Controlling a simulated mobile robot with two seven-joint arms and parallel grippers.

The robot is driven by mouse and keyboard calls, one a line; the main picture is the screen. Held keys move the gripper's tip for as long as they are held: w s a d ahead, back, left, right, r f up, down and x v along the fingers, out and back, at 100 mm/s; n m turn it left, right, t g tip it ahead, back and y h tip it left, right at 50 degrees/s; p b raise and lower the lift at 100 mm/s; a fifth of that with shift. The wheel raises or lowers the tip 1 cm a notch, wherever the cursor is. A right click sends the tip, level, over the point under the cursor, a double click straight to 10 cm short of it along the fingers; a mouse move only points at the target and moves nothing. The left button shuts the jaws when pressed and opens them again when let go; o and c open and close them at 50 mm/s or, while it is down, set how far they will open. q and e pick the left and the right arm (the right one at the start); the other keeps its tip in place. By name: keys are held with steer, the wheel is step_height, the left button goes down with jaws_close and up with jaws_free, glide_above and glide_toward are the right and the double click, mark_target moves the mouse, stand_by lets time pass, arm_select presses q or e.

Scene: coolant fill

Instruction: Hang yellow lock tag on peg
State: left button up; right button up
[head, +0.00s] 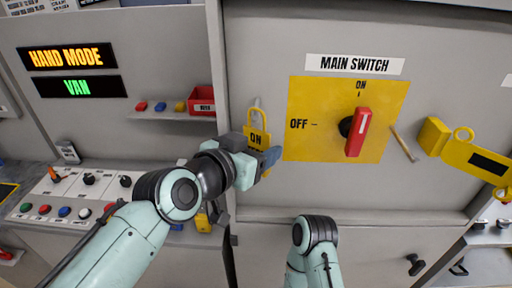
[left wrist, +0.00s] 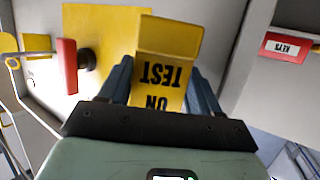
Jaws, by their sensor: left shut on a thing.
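My left gripper (head: 262,160) is shut on the yellow lock tag (head: 257,138) in front of the grey cabinet. The tag is upright, with its loop at the top and "ON" showing; the gripper hides its lower part. In the left wrist view the tag (left wrist: 165,72) sits between the two fingers (left wrist: 160,90), with "ON TEST" upside down. My right arm shows at the bottom of the head view, but its gripper is out of view.
The red main switch handle (head: 358,132) stands on a yellow plate (head: 310,90) right of the tag. A thin brown rod (head: 404,144) and a yellow hasp-like piece (head: 470,158) are farther right. A shelf with a red box (head: 201,100) is at the left, above a button console (head: 75,192).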

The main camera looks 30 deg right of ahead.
arm_select(q)
steer(key=o, duration=1.1)
